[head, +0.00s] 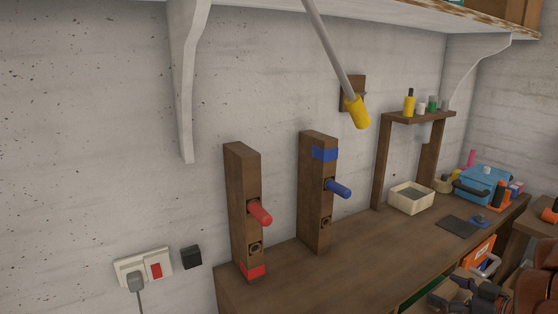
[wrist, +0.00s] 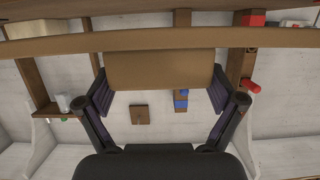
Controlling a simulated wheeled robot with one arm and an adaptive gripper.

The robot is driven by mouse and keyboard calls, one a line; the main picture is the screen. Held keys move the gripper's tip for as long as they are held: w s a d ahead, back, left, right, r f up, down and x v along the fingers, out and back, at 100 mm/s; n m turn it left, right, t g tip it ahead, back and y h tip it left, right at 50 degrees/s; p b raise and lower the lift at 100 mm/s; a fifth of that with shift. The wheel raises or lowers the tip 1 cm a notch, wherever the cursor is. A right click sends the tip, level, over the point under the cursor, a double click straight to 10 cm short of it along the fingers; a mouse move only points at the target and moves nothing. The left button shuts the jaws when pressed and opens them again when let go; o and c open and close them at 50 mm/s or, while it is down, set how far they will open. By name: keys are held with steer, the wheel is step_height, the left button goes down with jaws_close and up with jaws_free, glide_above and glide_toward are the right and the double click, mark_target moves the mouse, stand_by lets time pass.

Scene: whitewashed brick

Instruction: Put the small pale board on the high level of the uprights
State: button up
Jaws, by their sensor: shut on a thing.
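Two brown uprights stand on the bench against the wall. The left upright (head: 237,210) has a red peg (head: 260,213), an empty hole below it and a red band at its foot. In the wrist view, my gripper (wrist: 158,80) is shut on a tan wooden piece, which I take to be the board (wrist: 160,68). A long tan strip crosses beyond it; I cannot tell whether they are joined. I cannot clearly make out the board in the head view.
A grey rod with a yellow end (head: 357,112) hangs down near the right upright. A small raised shelf (head: 420,118) with bottles, a pale tray (head: 410,197) and a blue box (head: 485,182) stand farther right. Bare bench (head: 335,268) lies in front of the uprights.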

steer(key=shift+w+a+r, duration=0.25)
steer(key=shift+w+a, duration=0.15)
steer(key=shift+w, duration=0.35)
steer(key=shift+r, duration=0.3)
steer(key=w+a+r+m+h+p, duration=0.1)
steer(key=w+a+r, duration=0.2)
steer(key=w+a, duration=0.15)
steer(key=w+a+r+m+h, duration=0.1)
steer(key=w+a+r, duration=0.25)
steer(key=w, duration=0.25)
steer(key=w+a+t+h+p, duration=0.1)
steer(key=w+a, duration=0.1)
steer(key=a, duration=1)
steer(key=shift+w+r+m, duration=0.2)
steer(key=shift+r+m, duration=0.1)
steer(key=shift+r, duration=0.15)
steer(key=shift+a+f, duration=0.1)
steer(key=shift+a, duration=0.05)
